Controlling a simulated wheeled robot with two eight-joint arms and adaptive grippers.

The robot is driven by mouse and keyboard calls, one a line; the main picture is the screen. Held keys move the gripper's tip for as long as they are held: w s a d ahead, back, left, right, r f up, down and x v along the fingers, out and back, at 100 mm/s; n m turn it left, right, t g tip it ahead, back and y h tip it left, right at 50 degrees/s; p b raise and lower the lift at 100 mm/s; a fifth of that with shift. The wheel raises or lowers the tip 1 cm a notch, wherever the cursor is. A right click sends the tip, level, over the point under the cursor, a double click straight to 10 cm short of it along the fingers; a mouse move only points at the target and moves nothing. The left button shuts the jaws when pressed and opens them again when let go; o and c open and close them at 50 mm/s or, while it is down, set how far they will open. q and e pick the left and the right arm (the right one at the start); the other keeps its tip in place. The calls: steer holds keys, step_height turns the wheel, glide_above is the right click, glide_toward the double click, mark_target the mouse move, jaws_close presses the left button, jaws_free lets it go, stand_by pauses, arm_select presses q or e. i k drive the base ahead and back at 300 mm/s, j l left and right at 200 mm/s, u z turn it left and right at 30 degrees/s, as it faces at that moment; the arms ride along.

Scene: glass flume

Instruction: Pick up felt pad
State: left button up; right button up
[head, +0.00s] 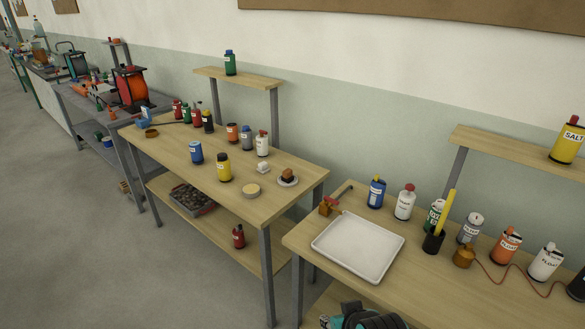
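A round, flat beige disc (251,191) lies near the front edge of the middle wooden table; it may be the felt pad, but I cannot tell for sure. A small white block (263,168) sits behind it. A small plate (288,181) with a brown piece on it stands to its right. A yellow bottle (224,168) stands to its left. Neither of my grippers is in view, and nothing visible touches the disc.
The middle table (185,158) also holds several bottles, mostly toward the back. A right table (480,296) carries a white tray (358,246), a black cup with a yellow stick, and several bottles. A gap separates the two tables. Open grey floor (70,250) lies left.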

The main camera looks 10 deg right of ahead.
mark_target(262, 167)
steer(key=i+j+z, duration=0.15)
steer(key=z, duration=0.2)
steer(key=i+j+z, duration=0.2)
steer(key=z, duration=0.15)
steer(key=i+j+z, duration=0.1)
steer(key=j+z, duration=0.25)
steer(key=l, duration=0.1)
